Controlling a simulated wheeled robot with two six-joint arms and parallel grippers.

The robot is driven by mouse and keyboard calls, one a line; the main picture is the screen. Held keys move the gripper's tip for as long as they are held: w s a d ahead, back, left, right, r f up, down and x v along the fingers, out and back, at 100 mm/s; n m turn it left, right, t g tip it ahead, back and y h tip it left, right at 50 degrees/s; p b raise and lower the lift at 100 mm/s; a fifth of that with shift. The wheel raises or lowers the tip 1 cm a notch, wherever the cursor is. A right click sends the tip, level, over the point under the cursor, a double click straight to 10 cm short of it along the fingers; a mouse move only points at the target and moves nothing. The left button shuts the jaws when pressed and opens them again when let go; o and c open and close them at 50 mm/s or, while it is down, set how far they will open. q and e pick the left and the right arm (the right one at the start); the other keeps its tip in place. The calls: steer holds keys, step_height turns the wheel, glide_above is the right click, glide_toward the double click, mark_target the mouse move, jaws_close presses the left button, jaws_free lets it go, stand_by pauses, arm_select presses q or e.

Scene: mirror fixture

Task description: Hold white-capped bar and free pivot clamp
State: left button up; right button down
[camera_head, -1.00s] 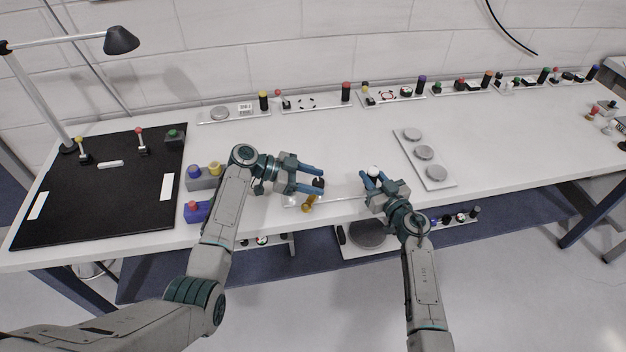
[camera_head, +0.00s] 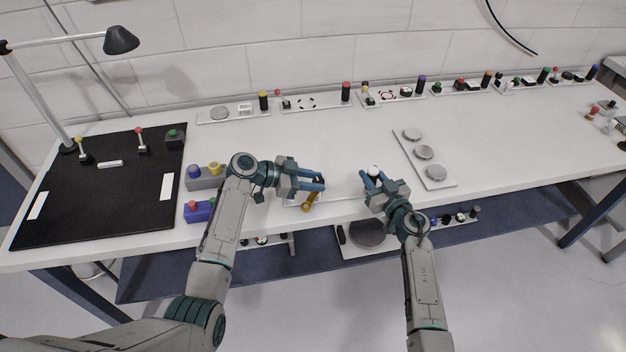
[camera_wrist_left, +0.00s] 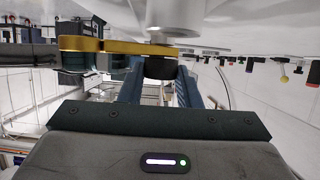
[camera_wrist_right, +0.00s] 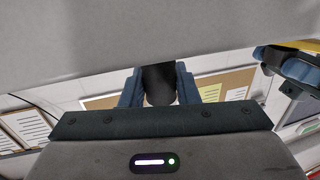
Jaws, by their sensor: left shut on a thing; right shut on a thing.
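The white-capped bar shows its white cap (camera_head: 374,171) at my right gripper (camera_head: 372,182). That gripper is shut on the bar's dark cylindrical end, also seen in the right wrist view (camera_wrist_right: 159,84). The pivot clamp has a gold lever (camera_head: 309,202), which also spans the left wrist view (camera_wrist_left: 125,46). My left gripper (camera_head: 320,184) is shut on the clamp's black knob (camera_wrist_left: 160,68), under the lever's end. The fingers mostly hide the knob in the head view. A pale flat strip runs along the table between the two grippers.
Blue and grey button boxes (camera_head: 198,211) stand left of my left gripper. A black mat (camera_head: 100,205) with a lamp covers the table's left end. A plate with three grey discs (camera_head: 424,152) lies right of my right gripper.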

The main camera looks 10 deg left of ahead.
arm_select(q)
steer(key=n+t, duration=0.1)
steer(key=n+t+y, duration=0.1)
steer(key=n+t, duration=0.1)
steer(key=n+t+y, duration=0.1)
steer(key=shift+s+d+t, duration=0.25)
steer(key=shift+s+t, duration=0.05)
steer(key=shift+s, duration=0.05)
steer(key=shift+s+d+n+t+y, duration=0.1)
steer(key=shift+d+n+t+y, duration=0.05)
steer(key=shift+n+t+y, duration=1.55)
steer(key=shift+n+y, duration=0.4)
steer(key=shift+n, duration=0.2)
steer(key=o, duration=1)
steer(key=shift+c, duration=0.2)
steer(key=v, duration=1.2)
